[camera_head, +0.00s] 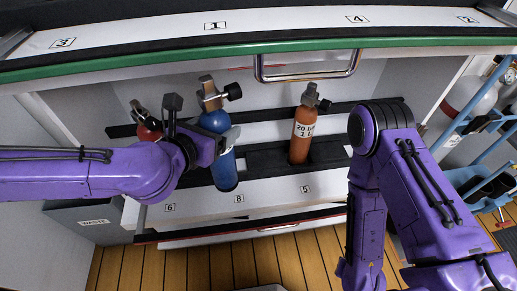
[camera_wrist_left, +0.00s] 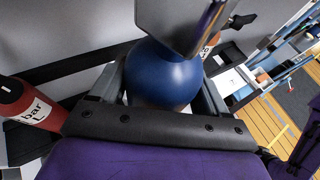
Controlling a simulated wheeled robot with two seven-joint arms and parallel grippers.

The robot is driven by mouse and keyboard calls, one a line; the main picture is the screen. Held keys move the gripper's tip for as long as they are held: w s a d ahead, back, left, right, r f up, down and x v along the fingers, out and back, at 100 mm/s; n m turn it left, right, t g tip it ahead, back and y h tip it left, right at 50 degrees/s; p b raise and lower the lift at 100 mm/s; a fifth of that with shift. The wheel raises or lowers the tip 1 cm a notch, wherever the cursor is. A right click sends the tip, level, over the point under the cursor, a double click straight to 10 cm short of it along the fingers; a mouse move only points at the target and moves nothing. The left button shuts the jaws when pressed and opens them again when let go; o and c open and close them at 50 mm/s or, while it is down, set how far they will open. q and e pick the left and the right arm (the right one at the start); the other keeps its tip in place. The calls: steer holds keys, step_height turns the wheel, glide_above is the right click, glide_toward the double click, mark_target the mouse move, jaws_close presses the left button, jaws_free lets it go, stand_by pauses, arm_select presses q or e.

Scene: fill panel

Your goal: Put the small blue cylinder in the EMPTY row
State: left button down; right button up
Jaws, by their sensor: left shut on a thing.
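The small blue cylinder (camera_head: 222,165) with a brass valve and black knob stands roughly upright by the rack in the head view, near the label 8. My left gripper (camera_head: 226,142) is shut on it from the left side. In the left wrist view the blue cylinder (camera_wrist_left: 163,75) fills the space between the fingers. I cannot tell whether its base rests on the shelf. My right arm (camera_head: 385,170) stands at the right; its gripper is out of view. No label reading EMPTY is legible to me.
An orange cylinder (camera_head: 304,135) stands in the rack near label 5. A red cylinder (camera_head: 148,128) stands behind my left arm and shows in the left wrist view (camera_wrist_left: 30,105). A green-edged upper shelf (camera_head: 250,49) with a metal handle (camera_head: 308,76) overhangs. A blue trolley (camera_head: 480,150) stands right.

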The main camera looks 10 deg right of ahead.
arm_select(q)
steer(key=w+d+f+b, duration=0.3)
steer(key=w+f, duration=0.9)
steer(key=w, duration=0.1)
steer(key=shift+w+f, duration=0.2)
steer(key=shift+w, duration=0.1)
steer(key=shift+f+b, duration=0.1)
steer(key=shift+b, duration=0.25)
steer(key=shift+c, duration=1.3)
jaws_free()
steer(key=shift+a+f, duration=0.1)
steer(key=shift+f, duration=0.15)
steer(key=shift+s+r, duration=0.1)
steer(key=shift+s, duration=0.05)
